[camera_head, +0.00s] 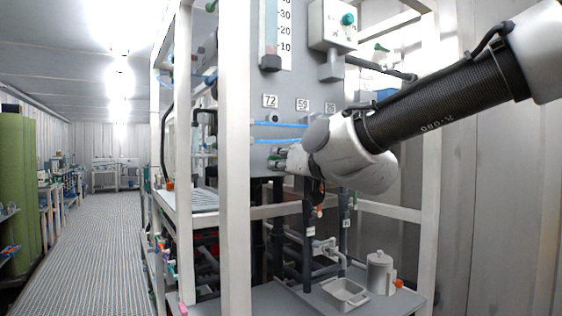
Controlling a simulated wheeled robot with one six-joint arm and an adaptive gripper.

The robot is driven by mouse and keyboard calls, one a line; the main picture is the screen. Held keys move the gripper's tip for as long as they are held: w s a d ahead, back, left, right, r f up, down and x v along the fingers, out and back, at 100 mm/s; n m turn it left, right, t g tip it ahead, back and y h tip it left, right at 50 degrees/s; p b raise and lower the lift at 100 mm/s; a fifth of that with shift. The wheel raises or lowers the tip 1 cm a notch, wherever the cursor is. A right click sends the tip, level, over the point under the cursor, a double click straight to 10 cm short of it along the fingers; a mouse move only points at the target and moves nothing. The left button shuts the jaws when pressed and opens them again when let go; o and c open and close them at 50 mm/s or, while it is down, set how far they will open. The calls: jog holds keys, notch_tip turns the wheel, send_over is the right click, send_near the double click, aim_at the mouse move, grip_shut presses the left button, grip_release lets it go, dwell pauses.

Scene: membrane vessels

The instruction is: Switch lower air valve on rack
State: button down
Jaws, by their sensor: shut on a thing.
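The rack's grey panel (262,88) stands in the middle of the view, behind white posts. Two blue air lines (278,124) run across it below the number tags, one above the other. My gripper (277,159) is at the panel just under the lower line, reaching in from the right. Its fingers are small in view and closed on a small part at the panel, apparently the lower air valve. The valve's handle is mostly hidden by the fingers, so its position cannot be told. A dark round fitting (269,117) sits near the upper line.
A white post (236,200) stands close left of my gripper. Dark pipes (308,240) run below it. A grey tray (345,293) and a lidded pot (380,272) stand on the lower shelf. The aisle floor (97,250) at left is clear.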

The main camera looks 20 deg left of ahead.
jog(key=m, duration=0.4)
jog(key=shift+w+d+f+m, duration=0.1)
jog(key=shift+f+m, duration=0.05)
jog(key=shift+m, duration=5.85)
jog(key=c, duration=1.5)
grip_release()
jog(key=shift+d, duration=0.1)
